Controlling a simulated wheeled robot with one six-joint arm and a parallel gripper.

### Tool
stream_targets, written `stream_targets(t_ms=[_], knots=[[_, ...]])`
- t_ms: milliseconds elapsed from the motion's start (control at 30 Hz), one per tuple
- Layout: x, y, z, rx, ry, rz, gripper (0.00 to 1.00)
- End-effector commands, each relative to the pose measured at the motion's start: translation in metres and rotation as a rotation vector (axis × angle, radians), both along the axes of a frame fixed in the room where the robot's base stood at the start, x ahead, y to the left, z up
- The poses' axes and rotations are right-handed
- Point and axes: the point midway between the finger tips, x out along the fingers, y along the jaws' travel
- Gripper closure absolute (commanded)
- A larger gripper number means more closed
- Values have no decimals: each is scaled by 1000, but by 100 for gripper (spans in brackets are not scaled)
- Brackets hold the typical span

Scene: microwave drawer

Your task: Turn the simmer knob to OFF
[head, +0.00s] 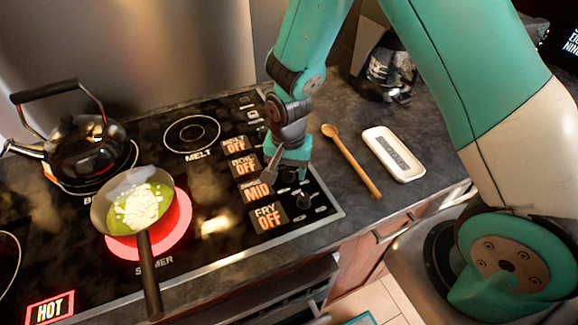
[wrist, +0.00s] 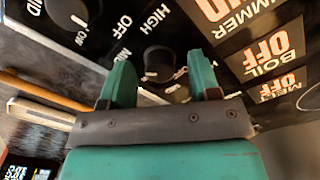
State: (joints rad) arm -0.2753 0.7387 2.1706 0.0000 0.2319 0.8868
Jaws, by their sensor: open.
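The simmer display (head: 257,192) on the black cooktop reads MID in orange. In the wrist view part of the simmer display (wrist: 225,12) shows at the top. My gripper (head: 285,172) points down over the control strip at the right of the cooktop. In the wrist view my gripper (wrist: 163,82) is open, with its two green fingers apart. A black knob (wrist: 160,65) with a white pointer lies in the gap between them. I cannot tell whether the fingers touch it. Another black knob (wrist: 72,10) is at the upper left.
A pan (head: 135,205) with green contents sits on the red-glowing burner. A kettle (head: 85,150) stands at the left. A HOT sign (head: 49,308) is lit. A wooden spoon (head: 352,165) and a white dish (head: 393,154) lie on the counter right of the cooktop.

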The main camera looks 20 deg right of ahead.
Motion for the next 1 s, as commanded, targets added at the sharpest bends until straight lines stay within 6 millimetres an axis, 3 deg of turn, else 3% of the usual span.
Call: stream_targets(t_ms=[133, 300, 367, 667, 1000], knots=[[0, 0, 0, 0, 0, 0, 44], [0, 0, 0, 0, 0, 0, 83], [0, 0, 0, 0, 0, 0, 93], [0, 0, 0, 0, 0, 29, 93], [0, 0, 0, 0, 0, 233, 93]])
